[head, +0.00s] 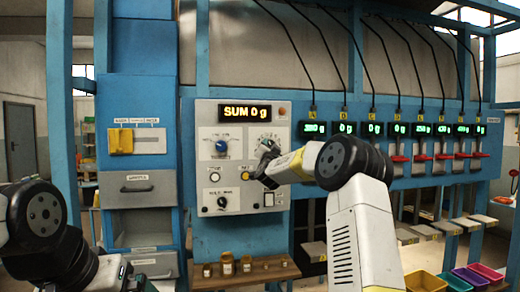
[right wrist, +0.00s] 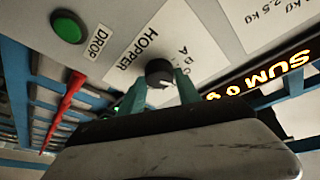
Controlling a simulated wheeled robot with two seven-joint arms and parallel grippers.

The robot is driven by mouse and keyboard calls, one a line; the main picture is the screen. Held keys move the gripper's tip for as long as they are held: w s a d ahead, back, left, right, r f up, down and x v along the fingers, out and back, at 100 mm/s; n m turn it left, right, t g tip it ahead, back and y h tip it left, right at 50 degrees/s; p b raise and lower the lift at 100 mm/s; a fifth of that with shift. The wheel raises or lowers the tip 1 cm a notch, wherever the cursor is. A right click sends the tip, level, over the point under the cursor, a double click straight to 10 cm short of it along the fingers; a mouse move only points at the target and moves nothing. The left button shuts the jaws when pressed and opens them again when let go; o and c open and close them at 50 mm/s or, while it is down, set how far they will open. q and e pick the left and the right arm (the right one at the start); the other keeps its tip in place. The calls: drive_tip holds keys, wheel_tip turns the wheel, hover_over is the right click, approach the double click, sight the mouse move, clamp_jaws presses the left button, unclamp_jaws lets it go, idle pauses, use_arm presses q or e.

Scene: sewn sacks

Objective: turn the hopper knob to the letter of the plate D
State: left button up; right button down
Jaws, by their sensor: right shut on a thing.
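The hopper knob (right wrist: 159,72) is a small dark round knob beside the HOPPER label (right wrist: 137,52) in the right wrist view. Letters, C, B and A among them, stand around its far side; which one it points to I cannot tell. My right gripper (right wrist: 160,82) has its greenish fingers on both sides of the knob, shut on it. In the head view the right gripper (head: 262,165) is at the control panel (head: 240,195) and covers the knob. My left arm is low at the left; its gripper (head: 130,278) is partly cut off. Plate D I cannot make out surely.
A SUM display (head: 245,111) reads 0 g. A blue knob (head: 221,146) is left of my right gripper. A green button (right wrist: 68,27) is by the DROP label.

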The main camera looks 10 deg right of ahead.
drive_tip(key=shift+m+g, duration=0.4)
drive_tip(key=shift+m, duration=0.6)
drive_tip(key=shift+h, duration=0.4)
drive_tip(key=c, duration=0.9)
unclamp_jaws()
drive_tip(key=shift+o, duration=0.2)
drive_tip(key=v, duration=0.7)
drive_tip(key=shift+s, duration=0.4)
